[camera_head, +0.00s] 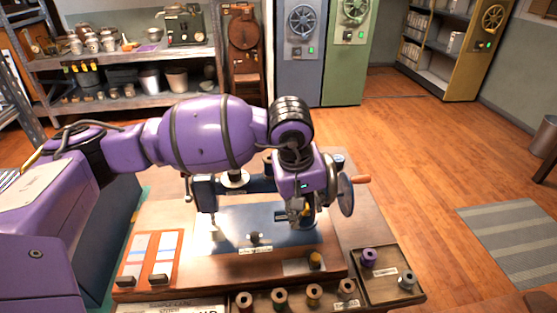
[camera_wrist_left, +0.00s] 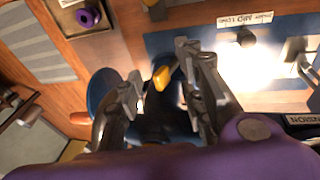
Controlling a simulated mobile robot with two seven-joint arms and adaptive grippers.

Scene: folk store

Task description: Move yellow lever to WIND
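The sewing machine (camera_head: 250,186) stands on a wooden base, partly hidden by my purple left arm. My left gripper (camera_head: 297,212) points down at the machine's right end, near the handwheel (camera_head: 346,194). In the left wrist view my left gripper (camera_wrist_left: 161,68) is open, with its two fingers apart. The yellow lever (camera_wrist_left: 161,78) shows in the gap between the fingers; I cannot tell whether either finger touches it. In the head view only a bit of yellow (camera_head: 309,216) shows beside the gripper. I cannot read a WIND label. My right gripper is not in view.
A tray with spools, one purple (camera_head: 368,257), lies right of the machine. Several spools (camera_head: 280,297) line the front edge. A panel with two dark sliders (camera_head: 149,260) lies left.

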